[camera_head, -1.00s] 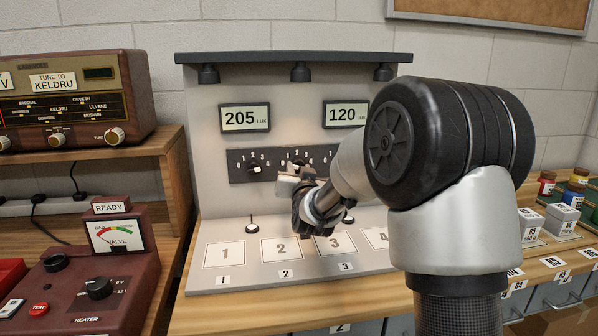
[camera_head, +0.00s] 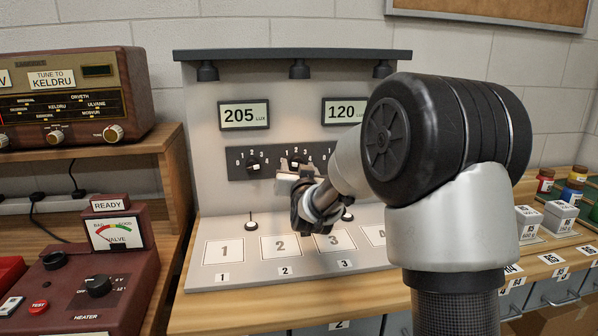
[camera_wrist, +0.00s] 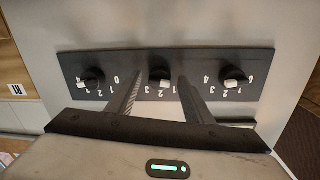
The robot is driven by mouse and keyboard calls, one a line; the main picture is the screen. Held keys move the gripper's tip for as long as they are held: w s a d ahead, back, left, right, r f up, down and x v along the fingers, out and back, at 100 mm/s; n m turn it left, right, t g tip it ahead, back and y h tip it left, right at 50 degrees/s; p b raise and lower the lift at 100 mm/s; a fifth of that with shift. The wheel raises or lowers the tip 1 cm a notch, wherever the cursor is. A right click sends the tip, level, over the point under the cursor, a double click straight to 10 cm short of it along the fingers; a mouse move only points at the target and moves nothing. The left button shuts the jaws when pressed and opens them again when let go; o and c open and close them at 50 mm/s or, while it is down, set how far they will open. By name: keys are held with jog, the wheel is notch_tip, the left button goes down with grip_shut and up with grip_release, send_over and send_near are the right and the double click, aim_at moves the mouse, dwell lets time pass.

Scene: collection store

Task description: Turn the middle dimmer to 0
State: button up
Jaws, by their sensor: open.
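The middle dimmer (camera_head: 297,161) is a small black knob with a white pointer on a dark scale panel (camera_head: 232,166). In the wrist view the same knob (camera_wrist: 160,73) sits between my fingers, its white pointer on its lower side, and the printed numbers appear upside down. My gripper (camera_wrist: 161,80) is open, with one finger on each side of the knob. I cannot tell whether the fingers touch it. In the head view my gripper (camera_head: 299,174) is just below the knob and partly hides the panel. The displays read 205 (camera_head: 243,116) and 120 (camera_head: 344,112) lux.
The left dimmer (camera_head: 253,164) is beside the middle one; the right dimmer is hidden by my arm in the head view. A radio (camera_head: 75,100) stands further left.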

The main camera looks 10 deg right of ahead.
jog(key=s+a+p, duration=0.1)
jog(key=s, duration=1.6)
jog(key=shift+s+r+p, duration=0.2)
jog(key=shift+p, duration=0.15)
jog(key=shift+a, duration=0.1)
jog(key=s+d+f+n+g+y, duration=0.15)
jog(key=s+g, duration=0.45)
jog(key=s, duration=0.7)
jog(key=s+f+n+g, duration=0.15)
jog(key=s+g, duration=0.45)
jog(key=s, duration=0.7)
notch_tip(320, 180, up, 25)
jog(key=s+p, duration=0.1)
jog(key=p, duration=2.5)
